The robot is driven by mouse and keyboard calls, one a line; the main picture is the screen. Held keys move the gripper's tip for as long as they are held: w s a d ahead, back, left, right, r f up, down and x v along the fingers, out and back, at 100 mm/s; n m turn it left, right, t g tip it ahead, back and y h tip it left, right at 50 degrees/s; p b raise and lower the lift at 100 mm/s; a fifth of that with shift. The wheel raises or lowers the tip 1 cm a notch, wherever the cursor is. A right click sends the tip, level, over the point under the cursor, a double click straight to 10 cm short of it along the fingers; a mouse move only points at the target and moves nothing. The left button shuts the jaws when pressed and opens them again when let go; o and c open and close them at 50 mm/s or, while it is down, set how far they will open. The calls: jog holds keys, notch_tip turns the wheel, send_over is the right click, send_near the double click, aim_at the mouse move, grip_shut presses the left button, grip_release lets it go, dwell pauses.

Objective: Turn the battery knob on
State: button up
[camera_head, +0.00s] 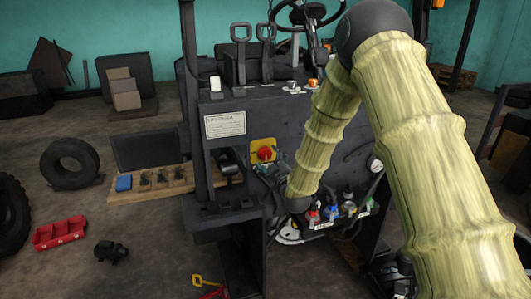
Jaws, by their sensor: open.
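The battery knob (264,153) is a red round knob on a yellow plate, on the front of the dark forklift body, seen in the head view. My arm comes down from the upper right and bends at a dark wrist. My gripper (268,168) is small and dark here, just below and right of the knob. It is open and holds nothing that I can see. I cannot tell whether its fingers touch the knob. The knob's red face shows; the lower right edge of its plate is close to the gripper.
A white label plate (225,124) is up and left of the knob. Coloured connectors (332,212) sit below right, beside my forearm. Levers (241,50) and a steering wheel (308,14) stand on top. A wooden board (160,182) with small parts, a red bin (58,232) and a tyre (70,163) are left.

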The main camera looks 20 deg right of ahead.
aim_at(266, 155)
jog(key=shift+w+a+p, duration=0.1)
jog(key=shift+w+p, duration=0.5)
jog(key=shift+w, duration=1.8)
jog(key=c, duration=1)
